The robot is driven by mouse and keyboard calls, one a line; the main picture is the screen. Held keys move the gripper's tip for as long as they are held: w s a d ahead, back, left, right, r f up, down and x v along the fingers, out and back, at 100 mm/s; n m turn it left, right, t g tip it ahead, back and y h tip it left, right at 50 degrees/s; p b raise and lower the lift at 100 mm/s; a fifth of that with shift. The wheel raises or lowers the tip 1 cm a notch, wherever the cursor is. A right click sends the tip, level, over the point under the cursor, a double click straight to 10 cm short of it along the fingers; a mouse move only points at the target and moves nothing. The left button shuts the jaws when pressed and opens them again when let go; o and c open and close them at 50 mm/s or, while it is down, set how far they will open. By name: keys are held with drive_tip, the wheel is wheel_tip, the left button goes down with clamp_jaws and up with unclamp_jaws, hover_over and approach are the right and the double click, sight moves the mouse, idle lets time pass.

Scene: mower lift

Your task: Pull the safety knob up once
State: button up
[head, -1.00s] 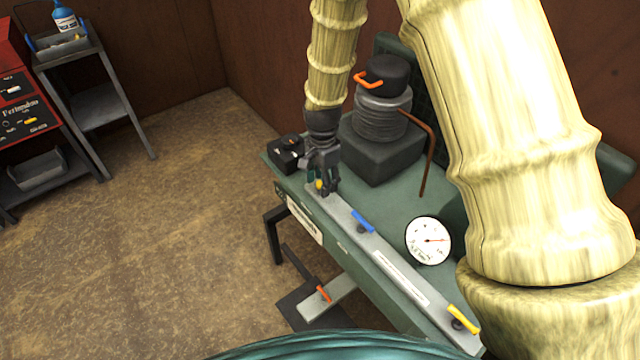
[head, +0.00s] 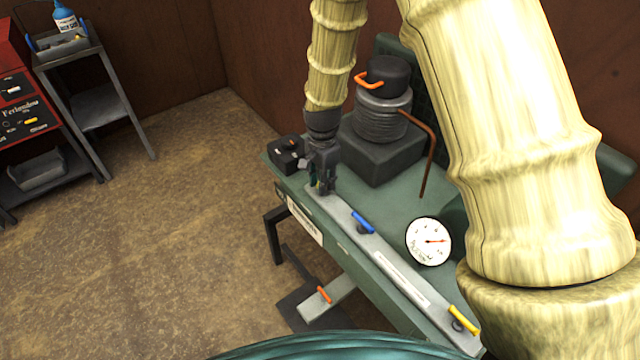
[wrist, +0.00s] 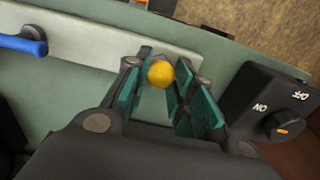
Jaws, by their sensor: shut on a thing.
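The safety knob (wrist: 160,74) is a round yellow knob at the end of the grey rail (head: 402,286) on the green bench. In the wrist view it sits between the teal pads of my gripper (wrist: 157,88), which is shut on it. In the head view my gripper (head: 324,188) points down at the far left end of the rail, and its fingers hide most of the knob. I cannot tell how far the knob is raised.
A black ON/OFF switch box (head: 287,152) stands close beside my gripper. A blue lever (head: 363,221) and a yellow lever (head: 463,319) sit along the rail. A dial gauge (head: 429,241) and a dark motor with a coiled body (head: 381,117) stand on the bench.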

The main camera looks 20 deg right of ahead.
drive_tip(key=shift+s+r+p, duration=0.1)
drive_tip(key=shift+r+p, duration=0.2)
drive_tip(key=shift+p, duration=0.05)
idle(0.4)
idle(0.4)
drive_tip(key=o, duration=0.6)
